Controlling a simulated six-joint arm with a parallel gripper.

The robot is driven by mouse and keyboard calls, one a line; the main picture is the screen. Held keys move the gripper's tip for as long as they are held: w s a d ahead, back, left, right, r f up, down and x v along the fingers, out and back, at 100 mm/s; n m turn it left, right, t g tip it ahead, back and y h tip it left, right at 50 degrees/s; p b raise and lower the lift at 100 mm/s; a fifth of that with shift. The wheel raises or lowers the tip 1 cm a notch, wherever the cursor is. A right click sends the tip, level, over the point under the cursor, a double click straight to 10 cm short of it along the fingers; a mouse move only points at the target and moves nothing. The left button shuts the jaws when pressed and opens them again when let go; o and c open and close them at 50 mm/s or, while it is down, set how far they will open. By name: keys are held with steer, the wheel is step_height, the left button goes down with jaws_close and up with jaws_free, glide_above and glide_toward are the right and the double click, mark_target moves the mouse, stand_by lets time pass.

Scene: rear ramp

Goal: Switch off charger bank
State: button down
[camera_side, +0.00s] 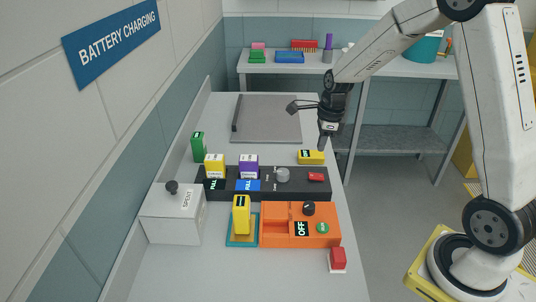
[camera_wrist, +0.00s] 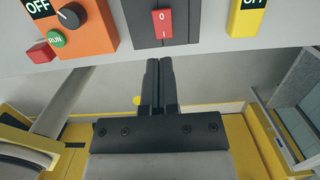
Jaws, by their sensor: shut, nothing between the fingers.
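In the wrist view the red rocker (camera_wrist: 163,24), marked 0 and I, is just beyond my fingertips; I cannot tell which side is pressed. My gripper (camera_side: 322,146) is shut and empty, pointing down above the bench's right edge. In the wrist view its fingers (camera_wrist: 158,62) are together, apart from the switch.
An orange unit (camera_side: 275,239) with a dark knob and green RUN button stands nearer, beside a yellow battery (camera_side: 241,215) on a stand. A red block (camera_side: 338,258) is in front. A yellow block (camera_side: 311,157) lies behind the bank. A grey box (camera_side: 170,222) stands left. A grey plate (camera_side: 268,119) lies behind.

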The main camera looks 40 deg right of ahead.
mark_target(317, 176)
steer(key=shift+w+a+f, duration=0.15)
steer(key=shift+f, duration=1.4)
steer(key=shift+w+a+f, duration=0.1)
steer(key=shift+a+f, duration=0.05)
steer(key=shift+f, duration=1.45)
steer(key=shift+w+a+f, duration=0.15)
steer(key=shift+f, duration=1.4)
steer(key=shift+f, duration=0.2)
steer(key=shift+s+d, duration=0.1)
steer(key=shift+s, duration=0.05)
steer(key=shift+s+d+r, duration=0.2)
steer(key=shift+s+d, duration=0.2)
steer(key=shift+r, duration=0.2)
step_height(317, 176, up, 14)
steer(key=s+d, duration=0.1)
steer(key=shift+d+f, duration=0.15)
steer(key=shift+f, duration=0.1)
